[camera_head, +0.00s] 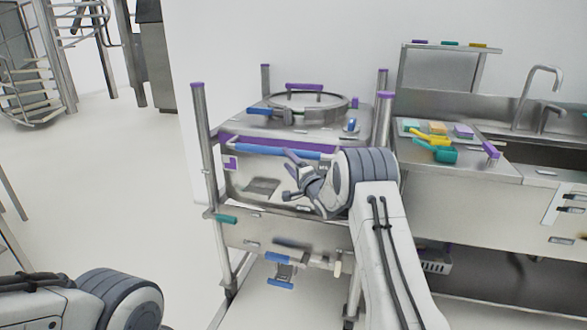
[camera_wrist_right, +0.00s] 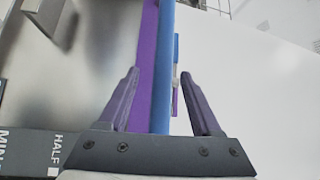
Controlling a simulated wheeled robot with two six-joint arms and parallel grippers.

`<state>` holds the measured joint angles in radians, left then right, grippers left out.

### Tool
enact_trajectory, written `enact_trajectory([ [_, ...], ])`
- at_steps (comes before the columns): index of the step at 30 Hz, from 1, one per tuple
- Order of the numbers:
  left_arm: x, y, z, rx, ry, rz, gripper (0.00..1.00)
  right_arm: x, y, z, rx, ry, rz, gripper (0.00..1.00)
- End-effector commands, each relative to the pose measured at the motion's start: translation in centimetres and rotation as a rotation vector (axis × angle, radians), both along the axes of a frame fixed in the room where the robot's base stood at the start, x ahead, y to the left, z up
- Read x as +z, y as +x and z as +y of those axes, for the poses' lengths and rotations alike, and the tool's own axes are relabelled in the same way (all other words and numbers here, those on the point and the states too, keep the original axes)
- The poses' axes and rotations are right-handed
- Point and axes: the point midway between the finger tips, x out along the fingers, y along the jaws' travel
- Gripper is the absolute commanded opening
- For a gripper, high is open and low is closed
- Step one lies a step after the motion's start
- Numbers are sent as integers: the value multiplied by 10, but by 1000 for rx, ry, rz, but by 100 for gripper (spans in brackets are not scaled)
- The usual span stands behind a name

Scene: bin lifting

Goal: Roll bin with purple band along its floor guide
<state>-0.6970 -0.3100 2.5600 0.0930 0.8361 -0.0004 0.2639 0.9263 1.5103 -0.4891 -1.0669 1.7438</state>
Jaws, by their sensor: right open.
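The steel bin with the purple band (camera_head: 229,141) stands in a post frame at the centre of the head view, with a round lid on top. A blue handle bar (camera_head: 262,147) runs along its front, just below the band. My right gripper (camera_head: 288,175) is open in front of the bin. In the right wrist view the blue bar (camera_wrist_right: 161,60) passes between its two purple-grey fingers (camera_wrist_right: 160,73), touching neither in the picture; the exact depth is unclear. The purple band (camera_wrist_right: 146,60) lies beside the bar. My left gripper is out of view. I cannot make out the floor guide.
A steel counter (camera_head: 480,169) with a sink, colored scoops (camera_head: 433,147) and sponges adjoins the bin on the right. Purple-capped posts (camera_head: 200,130) stand around the bin. A lower frame with a blue pedal (camera_head: 280,284) is beneath it. The floor (camera_head: 130,190) on the left is clear.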

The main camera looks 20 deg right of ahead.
Motion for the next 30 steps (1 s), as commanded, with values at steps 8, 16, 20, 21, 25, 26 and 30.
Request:
enact_trajectory([
  [8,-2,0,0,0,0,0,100,-6,-33,-5,2,-1,2,66],
  [16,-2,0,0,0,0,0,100,-6,-37,-5,2,0,0,66],
  [20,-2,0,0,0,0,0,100,-6,-37,-5,2,0,0,66],
  [21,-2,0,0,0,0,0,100,-6,-37,-5,2,0,0,66],
  [25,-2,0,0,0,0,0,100,-5,-37,-3,2,-4,4,66],
  [26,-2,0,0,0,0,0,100,-5,-37,-1,2,-12,10,66],
  [30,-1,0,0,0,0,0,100,2,-39,40,0,-138,96,66],
])
